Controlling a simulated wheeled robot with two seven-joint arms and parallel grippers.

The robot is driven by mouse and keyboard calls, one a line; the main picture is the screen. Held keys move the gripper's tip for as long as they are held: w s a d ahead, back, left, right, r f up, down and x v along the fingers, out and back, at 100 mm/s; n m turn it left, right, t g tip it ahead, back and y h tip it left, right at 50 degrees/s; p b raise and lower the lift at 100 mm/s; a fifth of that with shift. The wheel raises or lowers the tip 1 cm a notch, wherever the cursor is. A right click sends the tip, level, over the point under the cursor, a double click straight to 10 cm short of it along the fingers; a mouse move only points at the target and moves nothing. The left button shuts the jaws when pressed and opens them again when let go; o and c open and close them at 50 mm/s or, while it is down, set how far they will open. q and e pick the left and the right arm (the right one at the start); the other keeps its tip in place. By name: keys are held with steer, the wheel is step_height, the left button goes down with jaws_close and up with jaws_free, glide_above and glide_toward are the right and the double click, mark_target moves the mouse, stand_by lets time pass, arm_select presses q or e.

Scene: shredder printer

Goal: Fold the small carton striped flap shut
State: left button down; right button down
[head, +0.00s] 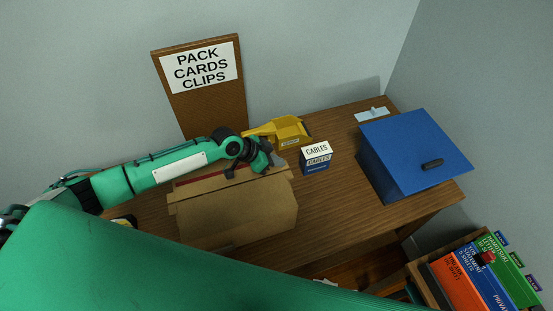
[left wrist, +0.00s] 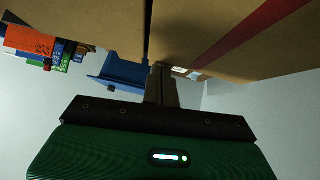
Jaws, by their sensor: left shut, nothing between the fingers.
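The brown carton (head: 238,212) stands on the wooden desk below my left arm, with a wide tan panel facing the front. A red stripe on its striped flap (head: 205,177) shows in part under the arm in the head view. In the left wrist view the striped flap (left wrist: 262,38) fills the upper right, close to the fingers, and another tan panel (left wrist: 100,22) is at the upper left. My left gripper (head: 266,170) is shut and empty at the carton's back right edge; its fingers also show in the left wrist view (left wrist: 161,85). I cannot tell whether they touch the flap. My right gripper is out of view.
A blue lidded box (head: 415,150) is at the desk's right. A sign board (head: 200,105) stands behind. Colored folders (head: 480,270) sit lower right. Bare desk (head: 335,215) lies right of the carton.

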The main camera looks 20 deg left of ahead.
arm_select(q)
steer(key=shift+r+p, duration=0.1)
steer(key=shift+p, duration=0.2)
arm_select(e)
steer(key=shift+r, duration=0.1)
